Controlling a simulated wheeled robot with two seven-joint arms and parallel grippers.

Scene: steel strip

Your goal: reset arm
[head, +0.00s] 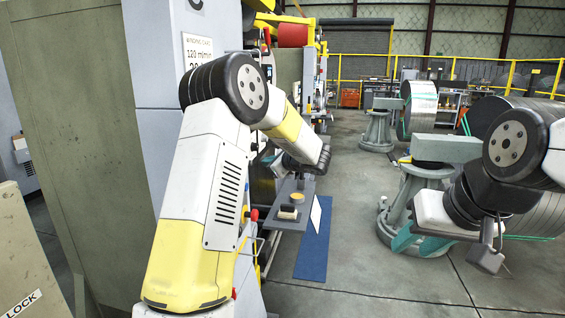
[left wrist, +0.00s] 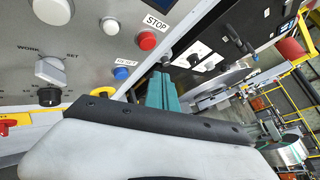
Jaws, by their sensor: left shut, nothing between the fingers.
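My left arm rises from the bottom left of the head view and bends over at a black joint. My left gripper (head: 266,158) is small and partly hidden behind its forearm, close to the machine front. In the left wrist view its teal fingers (left wrist: 161,92) are shut and empty, in front of a grey control panel (left wrist: 100,65). A red button (left wrist: 147,40) marked STOP and a blue button (left wrist: 121,73) are near the fingertips; I cannot tell whether they touch anything. My right gripper (head: 407,238) hangs at the right with teal fingers; its opening is unclear.
A grey shelf (head: 290,217) with small items is beyond my left arm, above a blue mat (head: 313,240). A grey pedestal (head: 377,130) and steel coils stand at the right. Open concrete floor (head: 340,180) lies between. A tall green-grey cabinet (head: 75,120) stands at the left.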

